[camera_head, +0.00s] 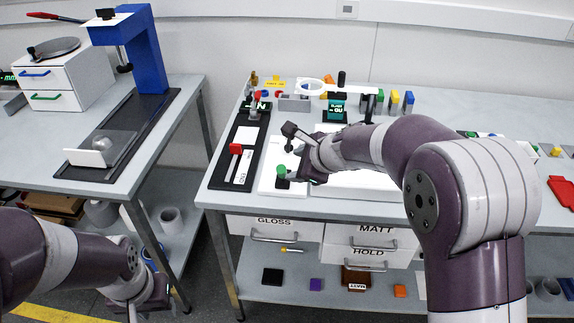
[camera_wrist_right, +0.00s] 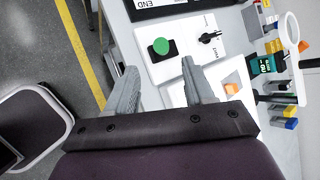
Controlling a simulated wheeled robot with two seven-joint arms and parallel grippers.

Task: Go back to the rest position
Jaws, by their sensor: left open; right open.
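My right gripper (camera_head: 290,158) is over the table, low above a white panel (camera_head: 268,181) with a green-topped black knob (camera_head: 282,171). In the right wrist view its two grey fingers (camera_wrist_right: 160,84) are apart with nothing between them. The green knob (camera_wrist_right: 162,47) and a black switch (camera_wrist_right: 208,37) lie beyond the fingertips, and the gripper looks clear of both.
A side table holds a blue stand (camera_head: 146,60) and white drawers (camera_head: 60,82).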

